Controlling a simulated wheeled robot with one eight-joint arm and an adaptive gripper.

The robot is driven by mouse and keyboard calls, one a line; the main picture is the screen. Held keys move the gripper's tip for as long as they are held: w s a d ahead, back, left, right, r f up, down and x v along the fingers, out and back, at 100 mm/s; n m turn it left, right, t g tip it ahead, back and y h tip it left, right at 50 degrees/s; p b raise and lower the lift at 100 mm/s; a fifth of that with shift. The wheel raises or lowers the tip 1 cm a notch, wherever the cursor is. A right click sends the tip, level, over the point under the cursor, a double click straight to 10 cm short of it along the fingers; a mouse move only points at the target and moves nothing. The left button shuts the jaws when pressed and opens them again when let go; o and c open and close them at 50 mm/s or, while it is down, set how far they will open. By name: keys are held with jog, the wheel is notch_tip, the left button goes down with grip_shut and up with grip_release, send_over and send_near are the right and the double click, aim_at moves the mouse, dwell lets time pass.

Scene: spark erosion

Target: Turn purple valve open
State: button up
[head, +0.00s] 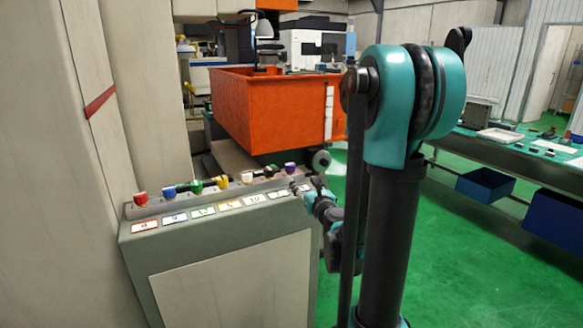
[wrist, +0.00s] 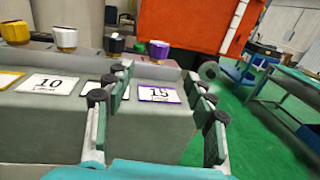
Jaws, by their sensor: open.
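The purple valve (head: 290,168) is a small purple knob at the right end of a row of coloured valves on a grey cabinet. In the wrist view the purple valve (wrist: 159,49) stands upright beyond a purple-edged label reading 15 (wrist: 158,93). My gripper (wrist: 163,80) is open and empty, its fingers pointing toward the valve with the label showing between them. In the head view my gripper (head: 307,187) is at the cabinet's right end, close to the valve but apart from it. My arm partly hides that corner.
The grey cabinet (head: 235,275) bears the row. A large orange bin (head: 265,115) stands behind it. Green floor lies open to the right, before a long workbench (head: 480,150).

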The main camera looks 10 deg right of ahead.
aim_at(292, 168)
jog(key=w, duration=0.5)
jog(key=w+a, duration=0.1)
jog(key=w, duration=0.4)
jog(key=w+a, duration=0.1)
jog(key=w, duration=0.4)
jog(key=shift+w+a, duration=0.25)
jog(key=c, duration=1.2)
